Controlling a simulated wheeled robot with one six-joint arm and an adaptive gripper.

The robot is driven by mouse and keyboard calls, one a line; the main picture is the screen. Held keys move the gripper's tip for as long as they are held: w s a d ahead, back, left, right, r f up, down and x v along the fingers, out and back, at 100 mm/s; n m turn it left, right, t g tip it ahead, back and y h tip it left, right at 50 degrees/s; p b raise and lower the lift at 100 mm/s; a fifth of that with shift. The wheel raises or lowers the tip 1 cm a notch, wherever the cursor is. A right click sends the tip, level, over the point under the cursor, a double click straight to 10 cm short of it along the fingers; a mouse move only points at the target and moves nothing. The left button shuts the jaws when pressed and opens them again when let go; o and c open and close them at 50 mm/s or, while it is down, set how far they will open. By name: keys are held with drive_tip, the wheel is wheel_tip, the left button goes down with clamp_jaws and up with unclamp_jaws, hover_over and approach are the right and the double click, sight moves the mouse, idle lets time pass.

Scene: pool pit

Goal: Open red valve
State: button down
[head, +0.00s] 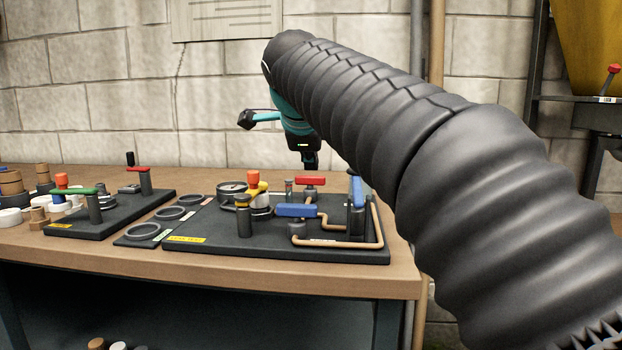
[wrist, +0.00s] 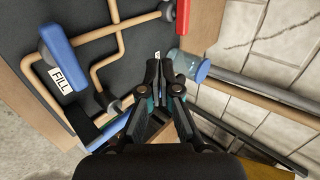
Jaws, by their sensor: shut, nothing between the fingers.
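The red valve handle (head: 310,181) sits flat at the back of the dark piping board (head: 215,238), above a copper pipe. In the wrist view its red bar (wrist: 183,16) is cut off by the top edge. My gripper (head: 310,165) points down just above and behind the red handle in the head view; whether they touch is unclear there. In the wrist view my gripper (wrist: 160,68) is shut and empty, with the red bar apart from its fingertips, above and to the right.
A blue handle labelled FILL (wrist: 62,48) and an upright blue handle (head: 356,192) stand close by. A gauge (head: 232,189) and yellow handle (head: 257,189) are further left. A second board (head: 110,213) carries another red handle (head: 138,169).

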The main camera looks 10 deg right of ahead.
sight(316, 179)
drive_tip(key=x, duration=1)
drive_tip(key=shift+f, duration=0.1)
drive_tip(key=shift+w+d+p, duration=0.15)
drive_tip(key=shift+w+p, duration=0.1)
drive_tip(key=shift+w, duration=0.35)
drive_tip(key=shift+w+d+p, duration=0.2)
drive_tip(key=shift+w, duration=0.4)
drive_tip(key=shift+w+d, duration=0.25)
drive_tip(key=shift+w, duration=0.45)
drive_tip(key=shift+y, duration=0.3)
